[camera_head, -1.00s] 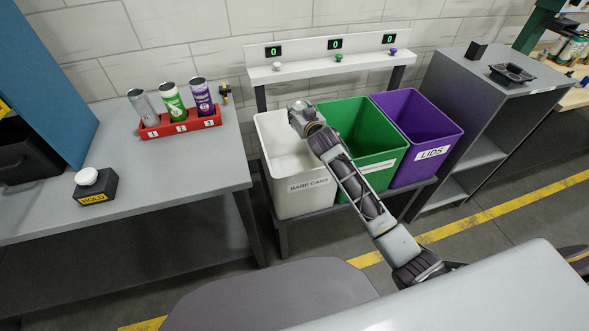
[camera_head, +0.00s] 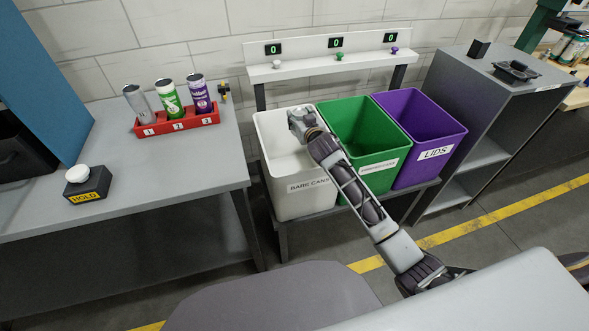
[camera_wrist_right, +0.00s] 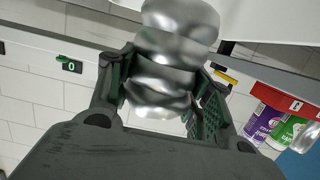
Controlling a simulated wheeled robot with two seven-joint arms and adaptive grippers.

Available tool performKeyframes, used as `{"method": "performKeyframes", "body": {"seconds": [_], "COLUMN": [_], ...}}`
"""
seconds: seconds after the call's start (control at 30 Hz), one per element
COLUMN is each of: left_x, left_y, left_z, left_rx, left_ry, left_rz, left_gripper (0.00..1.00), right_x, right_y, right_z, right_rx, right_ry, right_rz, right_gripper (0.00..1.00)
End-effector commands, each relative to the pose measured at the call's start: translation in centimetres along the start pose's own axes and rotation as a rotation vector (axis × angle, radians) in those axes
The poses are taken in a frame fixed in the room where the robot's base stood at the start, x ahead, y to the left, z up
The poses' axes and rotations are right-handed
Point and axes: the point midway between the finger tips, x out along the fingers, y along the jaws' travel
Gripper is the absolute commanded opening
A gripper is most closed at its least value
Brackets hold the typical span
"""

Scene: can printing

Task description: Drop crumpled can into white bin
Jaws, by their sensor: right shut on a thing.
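The crumpled can (camera_wrist_right: 172,55) is bare silver metal, dented and pinched in the middle, in the right wrist view. My right gripper (camera_wrist_right: 160,82) is shut on it, with a dark finger on each side. In the head view my right arm reaches over the white bin (camera_head: 302,203), labelled BARE CANS, and the wrist is above its opening. The can and the fingers cannot be made out in the head view. My left gripper is not in view.
A green bin (camera_head: 377,183) and a purple bin (camera_head: 431,168) labelled LIDS stand right of the white one. A shelf with counters (camera_head: 335,61) is behind them. The left table (camera_head: 130,195) holds a red rack (camera_head: 178,124) with several cans and a HOLD button (camera_head: 86,186).

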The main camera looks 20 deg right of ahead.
Motion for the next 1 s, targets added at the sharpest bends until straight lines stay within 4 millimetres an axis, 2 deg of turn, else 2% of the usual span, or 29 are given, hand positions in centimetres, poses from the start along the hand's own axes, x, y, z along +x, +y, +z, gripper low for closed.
{"method": "performKeyframes", "body": {"seconds": [0.47, 0.5, 0.67, 0.9, 1.0], "left_x": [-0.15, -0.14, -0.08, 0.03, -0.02], "left_y": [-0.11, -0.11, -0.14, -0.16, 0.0], "left_z": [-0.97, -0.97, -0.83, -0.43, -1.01], "left_rx": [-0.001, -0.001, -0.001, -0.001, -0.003], "left_ry": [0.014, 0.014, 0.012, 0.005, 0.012], "left_rz": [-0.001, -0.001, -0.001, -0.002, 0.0], "left_gripper": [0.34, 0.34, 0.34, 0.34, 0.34], "right_x": [0.04, 0.04, 0.05, 0.04, 0.02], "right_y": [0.0, 0.0, 0.0, 0.0, -0.01], "right_z": [0.19, 0.19, 0.2, 0.21, 0.22], "right_rx": [0.0, 0.0, 0.0, 0.0, 0.0], "right_ry": [0.0, 0.0, 0.0, 0.0, 0.0], "right_rz": [0.0, 0.0, 0.0, 0.0, 0.0], "right_gripper": [0.4, 0.55, 0.75, 0.75, 0.75]}}
